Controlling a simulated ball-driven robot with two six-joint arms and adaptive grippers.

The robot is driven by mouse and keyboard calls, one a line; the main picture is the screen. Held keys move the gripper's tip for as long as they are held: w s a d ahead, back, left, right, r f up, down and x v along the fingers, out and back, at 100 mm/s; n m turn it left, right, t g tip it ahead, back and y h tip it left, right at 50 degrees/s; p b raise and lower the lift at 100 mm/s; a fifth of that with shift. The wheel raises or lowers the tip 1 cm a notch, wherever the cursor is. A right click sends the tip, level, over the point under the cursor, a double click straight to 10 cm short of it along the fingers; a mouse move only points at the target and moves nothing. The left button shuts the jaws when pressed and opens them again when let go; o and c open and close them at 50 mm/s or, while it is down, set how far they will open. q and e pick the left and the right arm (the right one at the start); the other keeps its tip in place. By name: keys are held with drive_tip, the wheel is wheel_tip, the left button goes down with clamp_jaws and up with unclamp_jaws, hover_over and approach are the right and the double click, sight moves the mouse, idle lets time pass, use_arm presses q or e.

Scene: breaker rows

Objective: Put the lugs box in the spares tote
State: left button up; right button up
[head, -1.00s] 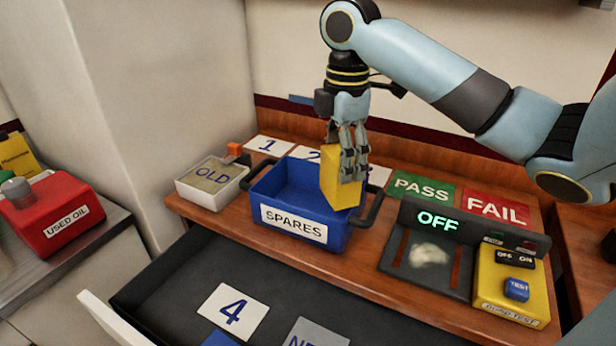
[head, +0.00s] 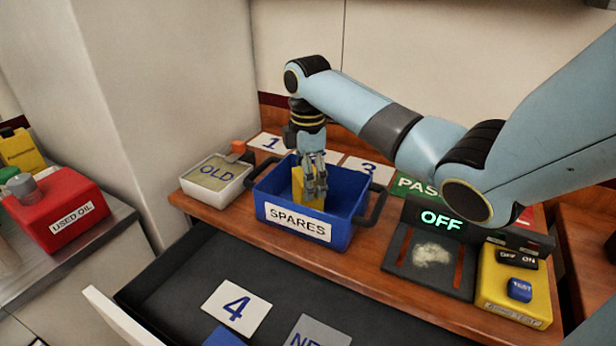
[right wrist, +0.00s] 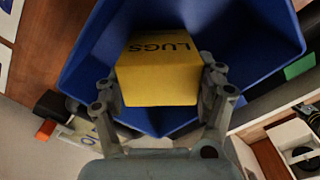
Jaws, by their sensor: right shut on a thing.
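The yellow lugs box (head: 304,188) is inside the blue spares tote (head: 337,236), below its rim, in the head view. My right gripper (head: 316,190) reaches down into the tote and is shut on the box. In the right wrist view the lugs box (right wrist: 158,78), with its LUGS lettering upside down, sits between the fingers of the gripper (right wrist: 162,95), with the blue tote wall (right wrist: 90,60) around it. I cannot tell whether the box touches the tote floor. My left gripper is not in view.
A white OLD tray (head: 216,180) stands close left of the tote. A tester reading OFF (head: 440,220) and a yellow test box (head: 515,285) stand to the right. An open drawer (head: 190,275) lies in front. A red used-oil can (head: 55,208) is far left.

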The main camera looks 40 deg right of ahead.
drive_tip(key=shift+f, duration=0.1)
drive_tip(key=o, duration=1.4)
wheel_tip(320, 180, up, 9)
drive_tip(key=shift+r+b, duration=0.15)
drive_tip(key=shift+b, duration=0.25)
wheel_tip(320, 180, up, 3)
drive_tip(key=shift+r+p, duration=0.1)
drive_tip(key=shift+p, duration=0.85)
